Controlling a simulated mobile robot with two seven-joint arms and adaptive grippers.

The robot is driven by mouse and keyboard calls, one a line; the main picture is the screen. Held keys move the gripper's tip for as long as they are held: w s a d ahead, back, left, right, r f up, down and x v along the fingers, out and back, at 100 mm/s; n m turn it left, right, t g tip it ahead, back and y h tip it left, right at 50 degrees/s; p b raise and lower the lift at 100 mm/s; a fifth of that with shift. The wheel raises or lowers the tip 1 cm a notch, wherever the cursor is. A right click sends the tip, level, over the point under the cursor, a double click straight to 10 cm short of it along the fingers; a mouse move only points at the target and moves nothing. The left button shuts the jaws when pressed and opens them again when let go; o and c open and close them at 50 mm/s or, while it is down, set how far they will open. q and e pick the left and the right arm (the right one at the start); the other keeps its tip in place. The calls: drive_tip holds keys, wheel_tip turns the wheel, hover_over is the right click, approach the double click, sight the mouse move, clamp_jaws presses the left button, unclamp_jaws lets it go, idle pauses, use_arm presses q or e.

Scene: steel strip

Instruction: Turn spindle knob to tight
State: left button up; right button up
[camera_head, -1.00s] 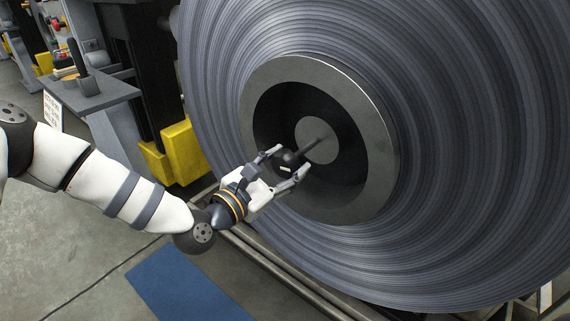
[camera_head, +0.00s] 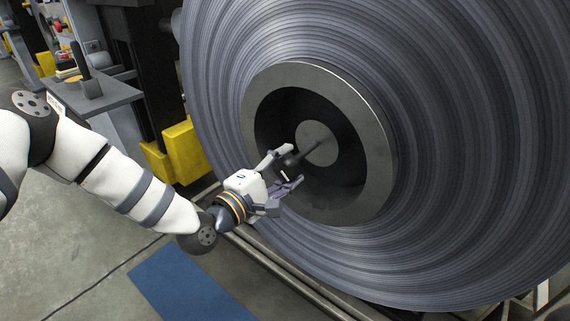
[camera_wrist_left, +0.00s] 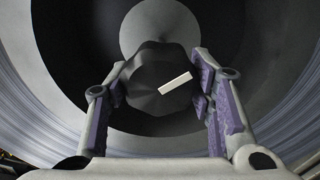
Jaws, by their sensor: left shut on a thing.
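The spindle knob (camera_wrist_left: 150,76) is a black, lobed knob with a white bar mark (camera_wrist_left: 175,84). In the left wrist view the mark slants up to the right. My left gripper (camera_head: 291,166) is shut on the knob, with one purple-padded finger on each side of it. In the head view the knob is mostly hidden between the fingers. It sits at the near end of a thin dark rod (camera_head: 312,146) that sticks out from the grey round hub face (camera_head: 318,136). My right gripper is not in view.
The hub lies in a dark recess inside a grey ring (camera_head: 374,150), at the core of a huge steel strip coil (camera_head: 470,160). Yellow blocks (camera_head: 182,150) and a grey shelf (camera_head: 95,102) stand left. A blue mat (camera_head: 190,288) lies on the floor below.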

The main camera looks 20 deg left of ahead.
use_arm(q)
drive_tip(key=m+p, duration=0.1)
drive_tip(key=m, duration=0.2)
drive_tip(key=shift+r+m, duration=0.1)
drive_tip(key=shift+m, duration=0.3)
drive_tip(key=m+p, duration=0.1)
drive_tip(key=m, duration=0.2)
drive_tip(key=shift+r+m, duration=0.1)
drive_tip(key=shift+m, duration=0.2)
drive_tip(key=m+p, duration=0.1)
drive_tip(key=m, duration=0.2)
drive_tip(key=shift+m, duration=0.3)
drive_tip(key=m+p, duration=0.1)
drive_tip(key=m, duration=0.3)
drive_tip(key=shift+m+p, duration=0.3)
drive_tip(key=shift+p, duration=0.1)
drive_tip(key=m+p, duration=0.1)
drive_tip(key=m, duration=0.5)
drive_tip(key=shift+d+p, duration=0.15)
drive_tip(key=shift+p, duration=0.25)
drive_tip(key=m+p, duration=0.1)
drive_tip(key=m, duration=0.4)
drive_tip(key=shift+m, duration=0.4)
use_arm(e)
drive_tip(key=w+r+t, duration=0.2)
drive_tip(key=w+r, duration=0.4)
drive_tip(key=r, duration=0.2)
